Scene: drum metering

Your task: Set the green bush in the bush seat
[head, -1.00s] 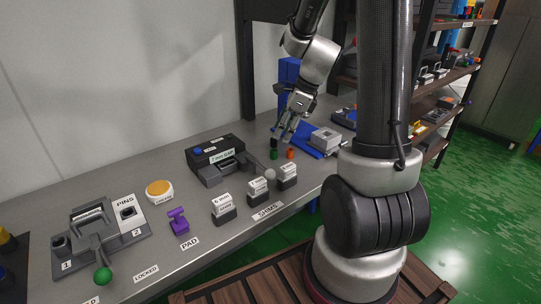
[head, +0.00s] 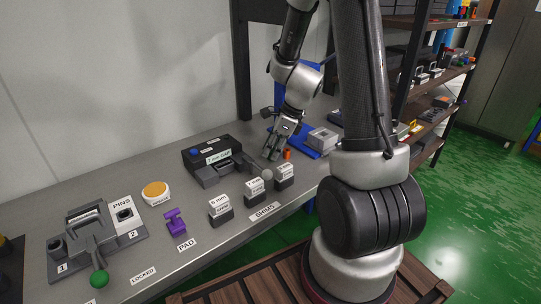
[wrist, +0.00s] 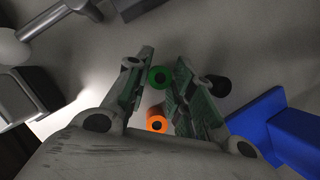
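The green bush (wrist: 158,77) is a small upright ring seen from above in the wrist view, between the fingers of my gripper (wrist: 162,65). My gripper is open, with a finger on either side of the bush; contact is not clear. In the head view my gripper (head: 272,156) is low at the bench top and hides the green bush. An orange bush (head: 287,154) stands just right of it, and shows in the wrist view (wrist: 157,122) nearer the palm. A black bush (wrist: 217,85) is beyond the right finger. I cannot tell which fixture is the bush seat.
A black clamp unit (head: 212,158) with a lever ending in a grey ball (head: 267,174) stands left of my gripper. Labelled shim blocks (head: 254,191) line the front. A blue fixture (head: 308,150) is close on the right. A pins fixture (head: 95,238) is far left.

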